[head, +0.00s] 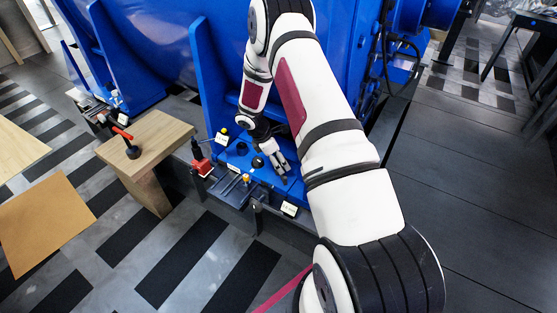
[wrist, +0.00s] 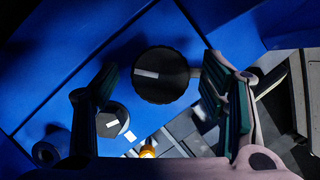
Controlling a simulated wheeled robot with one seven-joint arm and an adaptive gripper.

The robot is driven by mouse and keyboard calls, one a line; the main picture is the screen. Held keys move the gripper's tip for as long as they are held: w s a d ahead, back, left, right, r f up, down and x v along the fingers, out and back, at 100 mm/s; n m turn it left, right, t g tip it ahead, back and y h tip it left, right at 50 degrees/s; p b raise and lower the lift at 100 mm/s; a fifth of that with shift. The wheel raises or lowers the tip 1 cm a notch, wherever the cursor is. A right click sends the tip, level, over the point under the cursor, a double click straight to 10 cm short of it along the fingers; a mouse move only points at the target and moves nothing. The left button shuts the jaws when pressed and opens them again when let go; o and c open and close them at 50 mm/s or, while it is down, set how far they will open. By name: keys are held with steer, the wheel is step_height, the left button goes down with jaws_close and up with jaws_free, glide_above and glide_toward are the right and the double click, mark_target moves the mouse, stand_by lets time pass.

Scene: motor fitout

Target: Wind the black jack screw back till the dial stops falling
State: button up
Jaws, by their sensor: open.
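A round black ribbed knob (wrist: 165,60) with a white mark on its face, which looks like the jack screw, shows in the wrist view against the blue motor frame. It lies between the two fingers of my open gripper (wrist: 163,85), with a visible gap on the left; contact on the right is unclear. In the head view my gripper (head: 279,170) is low over the blue foot of the motor, beside a dark round knob (head: 258,162). I cannot make out a dial face or its reading.
A wooden block (head: 150,140) carries a red-and-black tool. Open floor lies right.

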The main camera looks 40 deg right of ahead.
steer(key=shift+c, duration=0.6)
steer(key=c, duration=1)
steer(key=shift+n, duration=0.3)
steer(key=n+t, duration=0.1)
steer(key=n, duration=0.2)
steer(key=shift+s+n+t, duration=0.1)
steer(key=shift+n+t, duration=0.2)
steer(key=n+t+b, duration=0.1)
steer(key=n+b, duration=0.1)
steer(key=shift+f+n, duration=0.1)
steer(key=shift+n, duration=0.2)
steer(key=n+t+b, duration=0.1)
steer(key=n+b, duration=0.2)
steer(key=b, duration=0.2)
steer(key=shift+s+n, duration=0.1)
steer(key=shift+n, duration=0.2)
steer(key=shift+d+n+t+y+b, duration=0.1)
steer(key=shift+n+t+y+b, duration=0.35)
steer(key=shift+n+b, duration=0.65)
steer(key=shift+s+n+t+y+b, duration=0.1)
steer(key=shift+n+t+y+b, duration=0.35)
steer(key=shift+n+b, duration=1.1)
